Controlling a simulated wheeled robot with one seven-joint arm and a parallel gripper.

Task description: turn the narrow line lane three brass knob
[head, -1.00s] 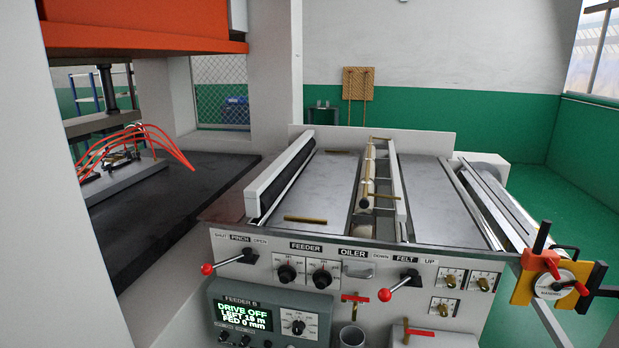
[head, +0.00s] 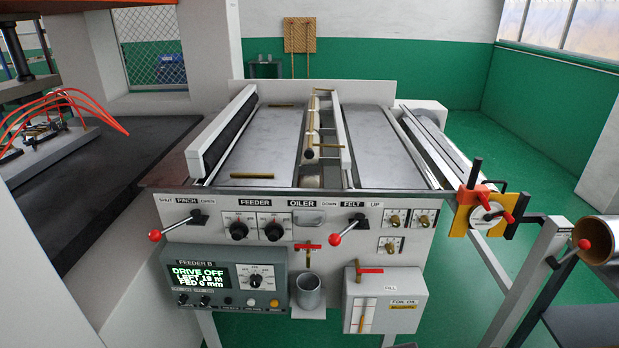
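Three small brass knobs on white plates sit at the right of the feeder's front panel in the head view. Two are side by side, the upper left knob (head: 395,219) and the upper right knob (head: 425,219). The lower knob (head: 390,247) is beneath the left one. Their labels are too small to read, so I cannot tell which is the narrow line lane three knob. My gripper is not in view.
A red-ended felt lever (head: 335,239) juts out left of the knobs. A foil oil box (head: 410,292) with a red-handled valve stands below them. A yellow clamp unit (head: 480,214) with red levers is to the right. A feeder control box (head: 195,290) is at lower left.

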